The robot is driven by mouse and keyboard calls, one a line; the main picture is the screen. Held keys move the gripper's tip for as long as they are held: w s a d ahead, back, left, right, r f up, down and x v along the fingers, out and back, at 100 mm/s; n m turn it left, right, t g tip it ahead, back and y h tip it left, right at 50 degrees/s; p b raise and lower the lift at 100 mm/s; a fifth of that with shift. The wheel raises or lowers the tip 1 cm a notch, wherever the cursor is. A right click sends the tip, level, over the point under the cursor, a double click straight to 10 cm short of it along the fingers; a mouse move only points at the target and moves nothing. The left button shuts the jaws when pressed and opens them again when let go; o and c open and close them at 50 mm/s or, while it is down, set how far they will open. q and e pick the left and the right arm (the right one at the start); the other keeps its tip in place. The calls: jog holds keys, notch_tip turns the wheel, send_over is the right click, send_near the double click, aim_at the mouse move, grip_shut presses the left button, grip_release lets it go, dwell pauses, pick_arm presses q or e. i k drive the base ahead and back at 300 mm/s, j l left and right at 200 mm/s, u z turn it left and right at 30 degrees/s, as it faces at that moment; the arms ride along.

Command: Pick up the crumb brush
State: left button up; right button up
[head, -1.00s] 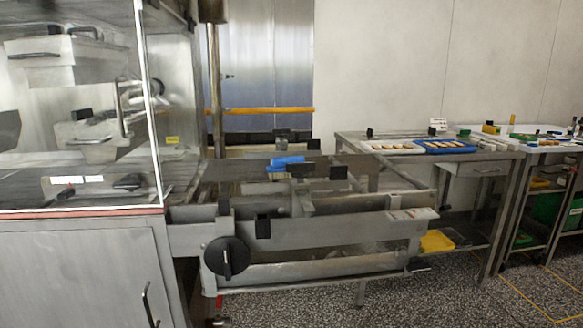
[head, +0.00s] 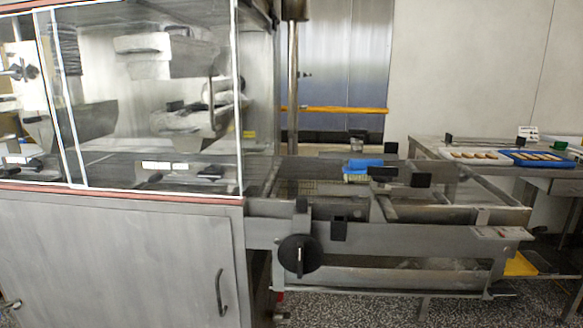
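A small blue object (head: 362,165) with a pale yellowish strip under it sits on the frame of the machine's outfeed, right of the glass hood. It looks like a brush with its bristles down, but it is too small to be sure that it is the crumb brush. Dark blocks of the machine stand close to its right and partly in front of it. Neither of my grippers shows in the head view.
The glass-fronted enrober hood (head: 150,100) fills the left. The steel outfeed frame (head: 400,240) has a black handwheel (head: 299,254) in front. A steel table (head: 430,147) at the right holds a white tray (head: 474,165) and a blue tray (head: 530,169). Speckled floor shows below.

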aim_at(356, 169)
jog(key=i+l+u, duration=0.1)
jog(key=l+u, duration=0.65)
jog(key=i+l+u, duration=0.1)
jog(key=l+u, duration=0.3)
